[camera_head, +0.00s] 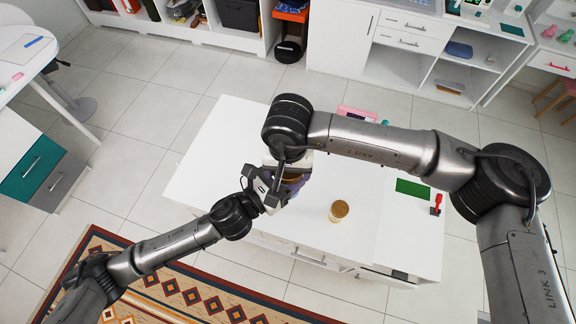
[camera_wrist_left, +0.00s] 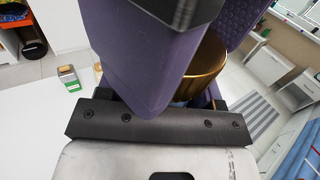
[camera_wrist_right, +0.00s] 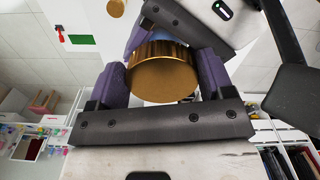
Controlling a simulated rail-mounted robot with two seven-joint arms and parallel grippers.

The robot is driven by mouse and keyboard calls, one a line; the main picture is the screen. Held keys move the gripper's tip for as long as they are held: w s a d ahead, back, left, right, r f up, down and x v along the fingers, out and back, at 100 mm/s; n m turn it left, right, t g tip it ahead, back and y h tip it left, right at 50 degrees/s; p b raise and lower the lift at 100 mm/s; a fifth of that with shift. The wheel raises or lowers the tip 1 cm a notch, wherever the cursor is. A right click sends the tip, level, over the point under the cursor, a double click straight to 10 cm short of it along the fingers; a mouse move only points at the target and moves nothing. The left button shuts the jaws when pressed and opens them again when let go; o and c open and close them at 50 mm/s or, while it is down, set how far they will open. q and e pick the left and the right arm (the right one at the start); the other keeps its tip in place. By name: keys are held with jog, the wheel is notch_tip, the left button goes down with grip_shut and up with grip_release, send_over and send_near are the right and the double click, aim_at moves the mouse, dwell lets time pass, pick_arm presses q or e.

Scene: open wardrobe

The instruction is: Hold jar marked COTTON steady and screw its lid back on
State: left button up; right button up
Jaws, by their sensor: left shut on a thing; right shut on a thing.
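A jar with a gold lid (camera_head: 293,178) is between my two grippers over the white table, mostly hidden in the head view. My right gripper (camera_head: 291,170) is above, shut on the gold lid, whose ribbed rim shows between purple pads in the right wrist view (camera_wrist_right: 162,78). My left gripper (camera_head: 281,187) reaches in from the lower left, shut on the jar. A bit of blue jar body (camera_wrist_right: 138,38) shows beside the lid in the right wrist view. The COTTON marking is not visible. I cannot tell whether the lid is seated.
A second gold-topped jar (camera_head: 340,210) stands on the white table (camera_head: 216,165), right of the grippers. A green patch (camera_head: 412,188) and a red item (camera_head: 437,204) lie farther right. A pink object (camera_head: 357,113) is at the back. The table's left part is clear.

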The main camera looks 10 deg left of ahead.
jog(key=shift+d+f, duration=0.1)
jog(key=shift+f, duration=0.2)
jog(key=o, duration=0.6)
jog(key=shift+o, duration=0.2)
